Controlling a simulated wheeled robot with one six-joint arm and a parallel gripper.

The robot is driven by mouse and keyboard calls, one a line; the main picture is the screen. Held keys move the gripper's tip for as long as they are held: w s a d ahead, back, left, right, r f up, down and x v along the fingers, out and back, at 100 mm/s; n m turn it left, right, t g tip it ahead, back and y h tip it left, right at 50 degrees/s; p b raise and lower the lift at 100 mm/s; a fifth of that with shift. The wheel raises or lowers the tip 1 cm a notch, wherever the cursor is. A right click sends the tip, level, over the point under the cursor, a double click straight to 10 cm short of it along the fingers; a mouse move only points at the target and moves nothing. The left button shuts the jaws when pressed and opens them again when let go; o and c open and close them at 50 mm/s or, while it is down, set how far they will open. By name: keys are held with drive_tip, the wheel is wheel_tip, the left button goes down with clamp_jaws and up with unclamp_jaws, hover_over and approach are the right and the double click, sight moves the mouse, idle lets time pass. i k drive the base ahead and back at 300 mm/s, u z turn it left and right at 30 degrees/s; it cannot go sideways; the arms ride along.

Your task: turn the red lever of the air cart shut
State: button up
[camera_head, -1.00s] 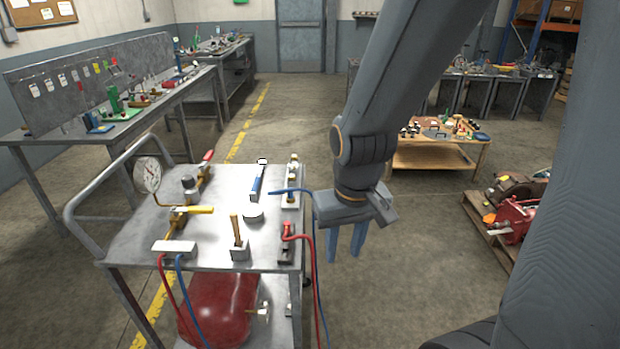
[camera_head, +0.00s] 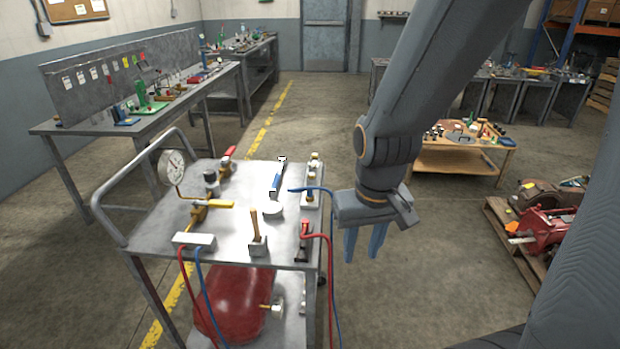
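The air cart (camera_head: 150,228) is a grey metal trolley with a red tank (camera_head: 238,305) on its lower shelf. The red lever (camera_head: 229,152) is at the back left of the cart top, on a brass valve (camera_head: 223,169) beside the pressure gauge (camera_head: 172,167). The lever slants up and to the right. My gripper (camera_head: 363,250) hangs pointing down, off the cart's right side, well apart from the lever. Its two blue-grey fingers are spread and nothing is between them.
A yellow-handled valve (camera_head: 215,204), a blue-handled tool (camera_head: 276,183), a wooden-handled piece (camera_head: 254,232) and red and blue hoses crowd the cart top. The cart's push rail (camera_head: 98,205) rises at left. A pallet with red machinery (camera_head: 545,225) stands right. Floor between is clear.

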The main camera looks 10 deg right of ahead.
sight(229, 154)
drive_tip(key=z, duration=0.45)
drive_tip(key=k, duration=0.6)
drive_tip(key=z, duration=0.95)
drive_tip(key=k, duration=0.65)
drive_tip(key=z, duration=0.35)
drive_tip(key=i, duration=1.85)
drive_tip(key=u, duration=0.7)
drive_tip(key=i, duration=1.7)
drive_tip(key=u, duration=1.6)
drive_tip(key=i, duration=0.85)
drive_tip(key=u, duration=1.35)
drive_tip(key=i, duration=0.35)
drive_tip(key=u, duration=0.2)
